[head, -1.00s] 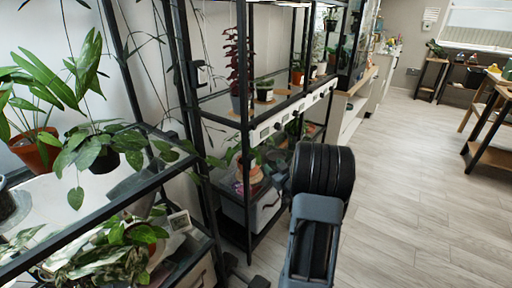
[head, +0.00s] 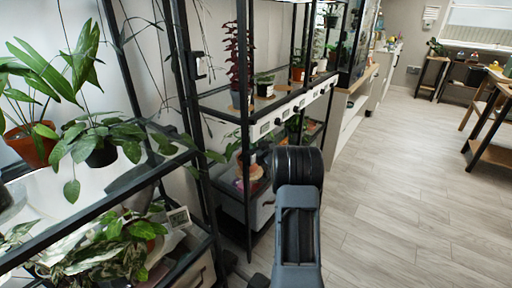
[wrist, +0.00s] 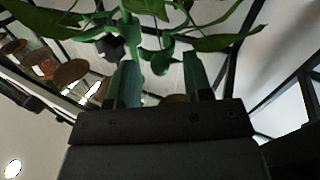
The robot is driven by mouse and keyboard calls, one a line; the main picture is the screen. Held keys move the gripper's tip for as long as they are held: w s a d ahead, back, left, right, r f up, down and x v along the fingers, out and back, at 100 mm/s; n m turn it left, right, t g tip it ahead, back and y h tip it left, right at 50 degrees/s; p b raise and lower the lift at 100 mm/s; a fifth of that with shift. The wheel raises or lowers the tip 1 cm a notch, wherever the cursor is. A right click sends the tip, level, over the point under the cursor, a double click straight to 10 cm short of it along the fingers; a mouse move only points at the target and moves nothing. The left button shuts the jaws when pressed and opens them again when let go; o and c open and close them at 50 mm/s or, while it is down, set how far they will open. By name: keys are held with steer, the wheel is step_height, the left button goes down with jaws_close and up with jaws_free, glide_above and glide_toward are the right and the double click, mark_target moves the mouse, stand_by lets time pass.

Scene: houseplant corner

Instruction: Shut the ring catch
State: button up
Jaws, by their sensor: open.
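My gripper (wrist: 160,72) shows in the wrist view with two greenish fingers standing apart, open. Just beyond the fingertips are a thick green upright piece (wrist: 130,30) and a smaller rounded green piece (wrist: 161,62), close to the gap between the fingers. I cannot tell which of these, if any, is the ring catch, or whether it is open or shut. Green leaves (wrist: 228,42) hang above the right finger. In the head view my gripper is hidden behind my own dark arm, and no ring catch can be made out.
A black shelf rack (head: 248,150) with potted plants stands left of my arm. A nearer glass shelf (head: 110,190) at left holds a terracotta pot (head: 30,148) and a dark pot (head: 101,154) with overhanging leaves. The wood floor (head: 400,200) at right is clear.

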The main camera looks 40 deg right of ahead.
steer(key=shift+w, duration=0.2)
steer(key=shift+c, duration=0.4)
jaws_close()
steer(key=shift+w+d+n+g+y+p, duration=0.15)
steer(key=shift+d+n+y+p, duration=0.25)
steer(key=shift+n+y+p, duration=0.6)
steer(key=shift+w+d+n+g+y+p, duration=0.1)
steer(key=shift+d+n+y+p, duration=0.4)
steer(key=shift+y, duration=0.9)
steer(key=shift+w+d+n+g+y+p, duration=0.15)
steer(key=shift+d+n+y+p, duration=0.2)
steer(key=shift+n+y+p, duration=0.65)
steer(key=shift+s+m, duration=0.1)
steer(key=shift+m, duration=0.2)
